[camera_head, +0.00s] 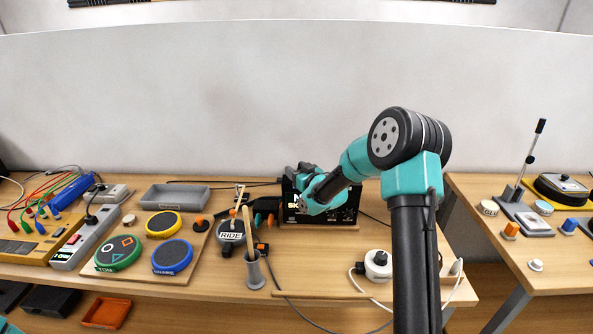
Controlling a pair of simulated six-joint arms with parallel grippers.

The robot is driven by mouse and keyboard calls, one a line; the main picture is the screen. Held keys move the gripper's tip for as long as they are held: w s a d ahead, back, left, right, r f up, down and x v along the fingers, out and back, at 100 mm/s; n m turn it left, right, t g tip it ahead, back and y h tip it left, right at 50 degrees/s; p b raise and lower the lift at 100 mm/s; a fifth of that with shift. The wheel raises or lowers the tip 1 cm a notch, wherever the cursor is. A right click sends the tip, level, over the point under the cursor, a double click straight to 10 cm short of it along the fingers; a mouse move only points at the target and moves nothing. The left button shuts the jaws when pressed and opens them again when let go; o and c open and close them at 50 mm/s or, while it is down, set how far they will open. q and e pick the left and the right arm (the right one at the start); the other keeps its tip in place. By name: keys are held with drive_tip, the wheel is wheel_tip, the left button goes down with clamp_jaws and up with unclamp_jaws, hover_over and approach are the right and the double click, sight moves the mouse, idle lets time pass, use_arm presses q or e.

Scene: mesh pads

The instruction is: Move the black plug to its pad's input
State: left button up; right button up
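Round mesh pads lie on the wooden table: a green-rimmed one (118,253), a yellow-rimmed one (163,224), a blue-rimmed one (172,257) and a dark one marked RIDE (231,236). A black box with white lettering (293,207) stands at the back. My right arm reaches over to this box, and its gripper (301,174) is at the box's upper left, small and partly hidden by the arm. I cannot tell whether it holds anything. A small black and orange piece (262,249) lies right of the RIDE pad; I cannot tell whether it is the black plug. My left gripper is out of view.
A grey tray (175,197) lies behind the pads, and a grey cup with a stick (254,272) stands in front. Power strips and coloured cables crowd the left. A white round device (378,265) sits front right. A loose black cable runs over the front edge.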

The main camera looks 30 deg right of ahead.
drive_tip(key=s+d, duration=0.2)
drive_tip(key=s, duration=1.5)
drive_tip(key=shift+s, duration=0.15)
idle(0.6)
